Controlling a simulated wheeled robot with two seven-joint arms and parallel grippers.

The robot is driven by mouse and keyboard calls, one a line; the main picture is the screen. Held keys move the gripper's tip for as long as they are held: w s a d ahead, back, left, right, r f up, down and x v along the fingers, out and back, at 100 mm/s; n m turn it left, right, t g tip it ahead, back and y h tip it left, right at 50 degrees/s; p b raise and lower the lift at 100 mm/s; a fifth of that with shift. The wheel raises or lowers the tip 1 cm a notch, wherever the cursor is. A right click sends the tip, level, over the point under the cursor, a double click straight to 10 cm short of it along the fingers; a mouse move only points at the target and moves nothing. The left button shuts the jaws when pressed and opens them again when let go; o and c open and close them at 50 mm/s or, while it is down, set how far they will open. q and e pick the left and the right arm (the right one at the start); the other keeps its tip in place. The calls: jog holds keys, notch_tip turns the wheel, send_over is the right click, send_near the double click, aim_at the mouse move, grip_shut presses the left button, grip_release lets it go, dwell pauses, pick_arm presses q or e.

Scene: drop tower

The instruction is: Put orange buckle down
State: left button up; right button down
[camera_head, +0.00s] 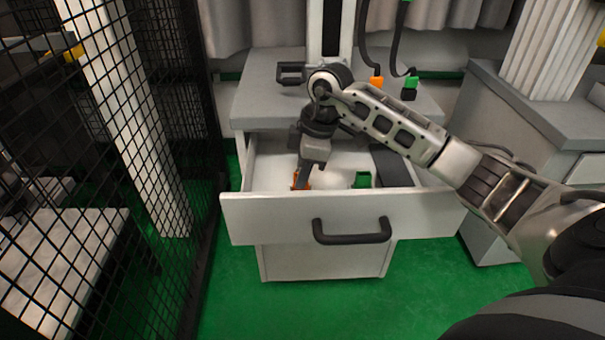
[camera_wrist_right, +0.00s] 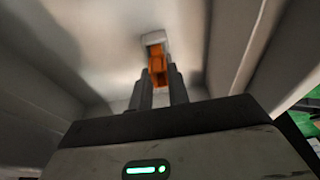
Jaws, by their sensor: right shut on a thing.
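The orange buckle (camera_wrist_right: 157,66) is between the fingertips of my right gripper (camera_wrist_right: 158,88), which is shut on it. In the head view the orange buckle (camera_head: 296,181) shows as a small orange patch low inside the open drawer (camera_head: 262,212), near the left part. My right gripper (camera_head: 303,178) points down into the drawer behind its front panel. Whether the buckle touches the drawer floor cannot be told. My left gripper is not in view.
A green piece (camera_head: 363,180) lies in the drawer to the right. Orange (camera_head: 376,82) and green (camera_head: 410,84) buckles with dark straps are above the cabinet top. A black mesh fence (camera_head: 95,170) stands at left. The drawer's middle has free room.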

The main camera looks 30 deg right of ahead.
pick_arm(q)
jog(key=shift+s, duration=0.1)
pick_arm(e)
jog(key=c, duration=1.3)
grip_release()
jog(key=shift+c, duration=0.2)
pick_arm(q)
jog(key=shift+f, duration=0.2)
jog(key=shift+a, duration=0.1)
